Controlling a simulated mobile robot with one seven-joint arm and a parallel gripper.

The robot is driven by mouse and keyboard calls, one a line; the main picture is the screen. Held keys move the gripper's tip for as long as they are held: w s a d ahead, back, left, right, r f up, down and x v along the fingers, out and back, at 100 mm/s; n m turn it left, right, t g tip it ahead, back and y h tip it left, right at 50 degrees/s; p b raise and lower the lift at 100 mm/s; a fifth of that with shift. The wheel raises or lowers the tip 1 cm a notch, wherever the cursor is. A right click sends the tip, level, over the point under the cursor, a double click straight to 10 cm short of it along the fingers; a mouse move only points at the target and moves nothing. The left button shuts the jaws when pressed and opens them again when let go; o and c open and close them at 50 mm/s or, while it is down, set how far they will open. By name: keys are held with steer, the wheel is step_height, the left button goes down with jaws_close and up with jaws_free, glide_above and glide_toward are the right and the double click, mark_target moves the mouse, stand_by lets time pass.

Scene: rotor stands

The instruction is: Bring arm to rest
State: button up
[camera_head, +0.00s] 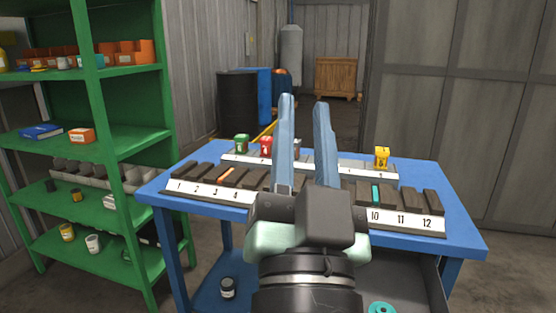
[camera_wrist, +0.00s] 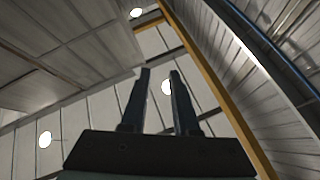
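My gripper (camera_head: 304,105) is raised in front of the blue table in the head view, its two long fingers pointing up. The fingers are apart and nothing shows between them. In the wrist view my gripper (camera_wrist: 160,75) also has its fingers apart and empty, against the ceiling and wall. My arm and gripper hide the middle of the table and part of the numbered rack.
The blue table (camera_head: 460,235) carries a numbered rack (camera_head: 405,222) of dark slots, with an orange piece (camera_head: 226,174) and a teal piece (camera_head: 376,194). Green (camera_head: 241,144), red (camera_head: 265,146) and yellow (camera_head: 382,157) items stand behind. A green shelf (camera_head: 120,145) stands left.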

steer(key=s+a+r+n+t+y, duration=0.1)
steer(key=s+r+n, duration=0.1)
steer(key=s+r, duration=0.3)
steer(key=s+a+r+n+t, duration=0.2)
steer(key=r, duration=0.4)
step_height(320, 180, up, 12)
steer(key=p, duration=1.2)
steer(key=shift+w+d+g+p, duration=0.25)
steer(key=shift+w+g+p, duration=0.05)
steer(key=shift+w+p, duration=0.1)
steer(key=shift+a+f+y, duration=0.1)
steer(key=shift+y, duration=0.3)
